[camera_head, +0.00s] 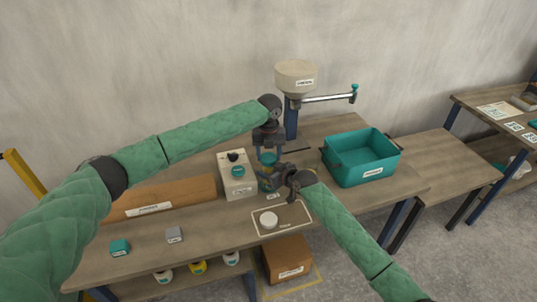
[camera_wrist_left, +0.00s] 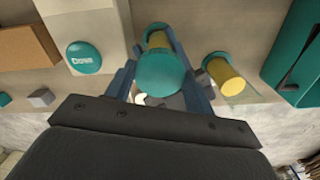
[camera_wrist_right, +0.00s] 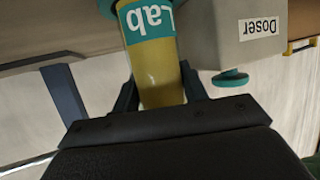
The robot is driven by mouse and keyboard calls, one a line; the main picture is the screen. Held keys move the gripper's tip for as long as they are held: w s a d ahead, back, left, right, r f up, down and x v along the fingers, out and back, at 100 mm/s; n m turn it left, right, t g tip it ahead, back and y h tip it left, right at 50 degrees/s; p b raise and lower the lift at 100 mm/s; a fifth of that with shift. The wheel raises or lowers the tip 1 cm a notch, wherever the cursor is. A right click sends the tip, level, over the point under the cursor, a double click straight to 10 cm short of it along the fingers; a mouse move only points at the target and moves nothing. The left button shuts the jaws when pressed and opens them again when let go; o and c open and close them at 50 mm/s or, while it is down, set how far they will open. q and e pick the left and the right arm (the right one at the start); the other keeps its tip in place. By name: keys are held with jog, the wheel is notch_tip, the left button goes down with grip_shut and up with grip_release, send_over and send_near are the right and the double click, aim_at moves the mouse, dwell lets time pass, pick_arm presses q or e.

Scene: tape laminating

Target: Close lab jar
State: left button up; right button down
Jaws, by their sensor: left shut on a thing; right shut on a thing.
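The lab jar (camera_wrist_right: 152,60) has a yellow body with a teal "Lab" label in the right wrist view. In the head view the jar (camera_head: 265,183) stands right of the beige box, partly hidden by my grippers. My right gripper (camera_head: 278,176) is shut on its body from the side. My left gripper (camera_head: 268,152) points down above it, shut on a round teal lid (camera_wrist_left: 161,72). In the left wrist view the lid lies in front of a yellow part (camera_wrist_left: 157,40); I cannot tell whether it touches the jar rim.
A beige box (camera_head: 236,178) with a teal button stands left of the jar. A teal bin (camera_head: 362,172) is at the right, and a hopper (camera_head: 296,74) on a stand behind. A white disc (camera_head: 268,220) lies on the front mat. Another yellow cylinder (camera_wrist_left: 226,76) shows in the left wrist view.

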pick_arm(q)
jog(key=o, duration=0.9)
jog(key=shift+o, duration=0.2)
jog(key=shift+r, duration=0.1)
jog(key=shift+r, duration=2.2)
jog(key=shift+c, duration=0.3)
